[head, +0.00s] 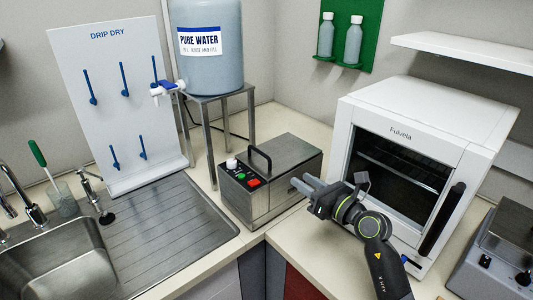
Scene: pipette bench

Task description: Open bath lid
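The water bath (263,205) is a metal box on the counter in the middle. Its front has a white knob, a green button and a red button. Its steel lid (287,152) lies flat and closed on top, with a dark upright loop handle (261,159) at its left part. My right gripper (302,181) is just right of the bath, pointing left toward it. Its two fingers look apart with nothing between them, and it is clear of the handle. My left gripper is not in view.
A white oven (470,125) stands right of the bath, close behind my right arm. A water tank (208,70) on a metal stand (231,97) is behind it. The sink's drainboard (165,235) and drip-dry board (110,60) are left. A grey device (490,270) sits at far right.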

